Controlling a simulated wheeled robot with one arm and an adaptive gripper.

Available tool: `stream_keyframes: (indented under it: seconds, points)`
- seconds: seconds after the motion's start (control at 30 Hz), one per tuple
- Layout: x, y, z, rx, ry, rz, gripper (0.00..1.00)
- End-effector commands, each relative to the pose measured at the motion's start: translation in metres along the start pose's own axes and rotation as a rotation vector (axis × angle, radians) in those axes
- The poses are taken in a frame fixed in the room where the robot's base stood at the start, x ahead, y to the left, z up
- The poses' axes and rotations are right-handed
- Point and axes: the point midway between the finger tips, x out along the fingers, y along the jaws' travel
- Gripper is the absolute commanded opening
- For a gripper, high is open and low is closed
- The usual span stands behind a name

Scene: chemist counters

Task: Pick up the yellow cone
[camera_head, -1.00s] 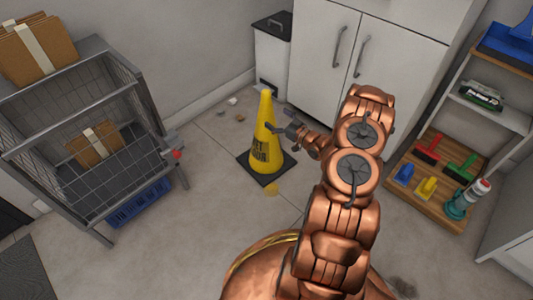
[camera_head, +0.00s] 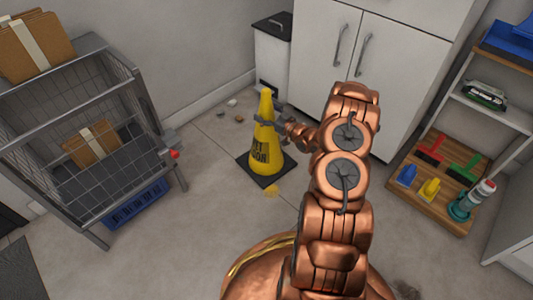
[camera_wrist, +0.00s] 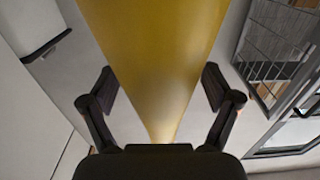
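The yellow cone (camera_head: 262,150) stands upright on its square black base (camera_head: 282,170) on the floor, with dark lettering on its side. My gripper (camera_head: 266,120) is at the upper part of the cone, reaching in from the right, with one dark finger across the cone's near side. In the wrist view, the cone (camera_wrist: 155,50) fills the middle between the two fingers of my gripper (camera_wrist: 158,90). The fingers are spread on either side of it, with small gaps seeming to show. The cone's far side is hidden in the head view.
A grey wire cart (camera_head: 160,140) with cardboard boxes stands at left. A white bin with a dark lid (camera_head: 272,25) and a white cabinet (camera_head: 400,70) are behind the cone. A shelf with brushes (camera_head: 440,190) is at right. Small debris (camera_head: 232,102) lies on the floor.

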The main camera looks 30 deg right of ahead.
Motion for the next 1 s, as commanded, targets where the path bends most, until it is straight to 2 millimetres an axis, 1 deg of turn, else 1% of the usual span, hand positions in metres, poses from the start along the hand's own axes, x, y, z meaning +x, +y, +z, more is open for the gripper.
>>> stream_keyframes:
  seconds: [0.03, 0.07, 0.77, 0.8, 1.0]
  points:
    - [-0.0001, 0.0001, 0.0000, 0.000, 0.000, 0.000, 0.78]
    - [-0.0001, 0.0001, 0.0000, 0.000, 0.000, 0.000, 0.75]
    - [0.0000, -0.0004, 0.0000, 0.000, 0.000, -0.001, 0.02]
    - [0.0001, -0.0002, -0.0008, -0.001, 0.001, -0.001, 0.00]
    - [0.0002, -0.0003, -0.0009, -0.001, 0.001, -0.001, 0.00]
